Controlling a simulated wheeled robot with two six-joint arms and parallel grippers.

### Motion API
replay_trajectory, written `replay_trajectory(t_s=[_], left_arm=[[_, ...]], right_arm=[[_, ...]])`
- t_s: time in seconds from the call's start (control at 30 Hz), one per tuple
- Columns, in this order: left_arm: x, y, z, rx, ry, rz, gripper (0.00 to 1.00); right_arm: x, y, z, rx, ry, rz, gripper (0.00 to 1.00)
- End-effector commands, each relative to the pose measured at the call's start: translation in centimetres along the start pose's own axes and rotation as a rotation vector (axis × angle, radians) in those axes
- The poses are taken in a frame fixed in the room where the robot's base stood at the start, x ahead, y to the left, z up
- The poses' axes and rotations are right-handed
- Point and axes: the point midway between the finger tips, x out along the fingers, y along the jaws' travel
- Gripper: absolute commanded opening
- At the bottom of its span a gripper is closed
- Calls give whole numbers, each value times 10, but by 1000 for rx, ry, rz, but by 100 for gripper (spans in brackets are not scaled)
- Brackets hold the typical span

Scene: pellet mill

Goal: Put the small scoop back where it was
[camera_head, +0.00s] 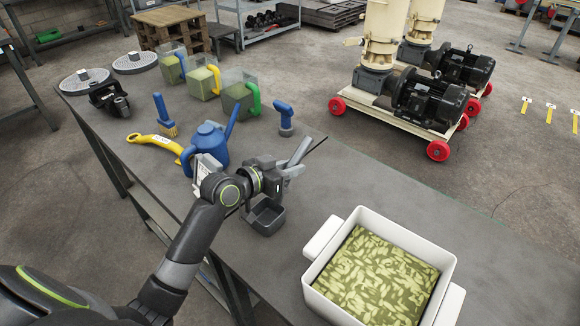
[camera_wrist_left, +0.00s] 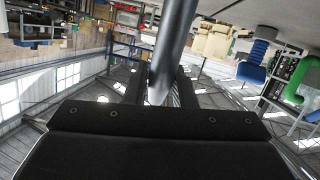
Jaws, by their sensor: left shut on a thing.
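The small scoop has a dark grey square pan (camera_head: 264,217) and a grey handle (camera_head: 301,150). My left gripper (camera_head: 287,170) is shut on the handle, above the workbench. The pan hangs just below the gripper, open side up; I cannot tell whether it touches the bench. In the left wrist view the grey handle (camera_wrist_left: 172,50) runs between my fingers (camera_wrist_left: 165,88), and the pan is hidden there. My right gripper is in neither view.
The grey bench (camera_head: 335,180) has a white tub of green pellets (camera_head: 378,275) at right. A blue watering can (camera_head: 209,145), yellow tool (camera_head: 155,143), blue brush (camera_head: 165,115) and blue-handled tool (camera_head: 285,118) lie left and beyond. Pellet jugs (camera_head: 238,95) stand farther back.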

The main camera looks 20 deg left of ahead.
Motion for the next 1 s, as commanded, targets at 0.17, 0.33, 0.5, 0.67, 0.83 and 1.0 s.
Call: replay_trajectory(t_s=[0.17,0.33,0.5,0.67,0.83,1.0], left_arm=[[0,0,-1,1,3,1,26],[0,0,-1,0,2,1,48],[0,0,0,0,1,0,49],[0,0,1,-1,-1,0,66],[0,0,0,0,0,0,88],[0,0,0,0,0,0,100]], right_arm=[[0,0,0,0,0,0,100],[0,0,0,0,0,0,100],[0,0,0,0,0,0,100],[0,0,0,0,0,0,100],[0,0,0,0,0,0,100],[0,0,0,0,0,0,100]])
